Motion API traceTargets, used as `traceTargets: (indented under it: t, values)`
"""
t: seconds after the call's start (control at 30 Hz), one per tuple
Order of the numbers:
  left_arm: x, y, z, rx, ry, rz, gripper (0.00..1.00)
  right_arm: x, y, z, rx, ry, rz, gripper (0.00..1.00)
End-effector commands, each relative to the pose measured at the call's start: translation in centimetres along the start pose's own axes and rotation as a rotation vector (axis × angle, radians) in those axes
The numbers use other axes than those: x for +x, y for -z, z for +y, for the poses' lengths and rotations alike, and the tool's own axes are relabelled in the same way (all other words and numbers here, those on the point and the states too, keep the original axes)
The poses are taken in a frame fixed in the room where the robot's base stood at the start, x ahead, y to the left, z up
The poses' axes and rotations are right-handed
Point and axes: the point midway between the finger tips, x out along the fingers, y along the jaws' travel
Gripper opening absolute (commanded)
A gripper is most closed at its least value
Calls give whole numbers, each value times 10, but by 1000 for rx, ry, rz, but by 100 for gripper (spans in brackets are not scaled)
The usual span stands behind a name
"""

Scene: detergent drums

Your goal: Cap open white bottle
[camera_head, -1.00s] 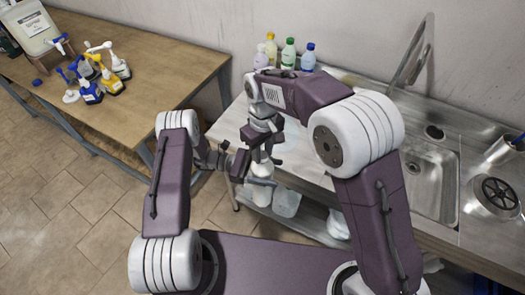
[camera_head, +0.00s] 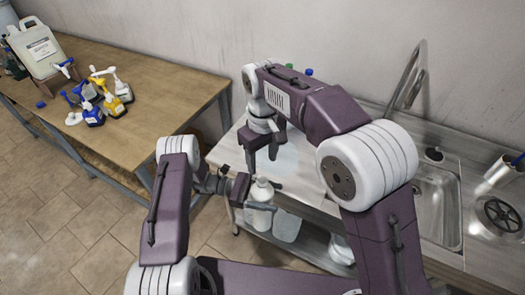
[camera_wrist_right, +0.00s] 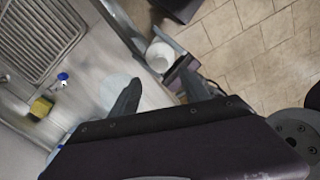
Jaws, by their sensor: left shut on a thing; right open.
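The white bottle (camera_head: 260,217) is upright at the front edge of the steel counter. My left gripper (camera_head: 264,196) is shut around its upper part from the left. My right gripper (camera_head: 262,160) is open and empty above the bottle, fingers pointing down. In the right wrist view, the bottle's round white top (camera_wrist_right: 160,57) lies beyond my right gripper's parted fingers (camera_wrist_right: 160,96), with nothing between them. My left gripper (camera_wrist_right: 183,75) shows beside the bottle. I cannot tell whether the white top is a cap or the open mouth.
A wooden table (camera_head: 165,75) at left holds pump and spray bottles (camera_head: 95,105), a large jug (camera_head: 38,50) and a small blue cap (camera_head: 41,104). The steel counter has a sink (camera_head: 435,205) and tap (camera_head: 405,80). Coloured bottle tops (camera_head: 308,71) show behind my right arm.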

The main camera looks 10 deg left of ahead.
Motion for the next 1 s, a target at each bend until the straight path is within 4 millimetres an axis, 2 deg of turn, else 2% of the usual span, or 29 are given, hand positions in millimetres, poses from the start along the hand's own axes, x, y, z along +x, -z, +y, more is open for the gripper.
traceTargets:
  t: [0.1,0.3,0.87,1.0]
  values:
    - [0,-1,0,1,0,-3,0,-22,1,0,0,-1,4,55]
    - [0,-1,0,1,0,-3,0,-40,0,0,0,0,0,55]
    - [0,-1,0,1,0,-3,0,-41,0,0,1,0,-1,55]
    - [0,-1,0,1,0,-3,0,-32,-10,15,53,1,2,55]
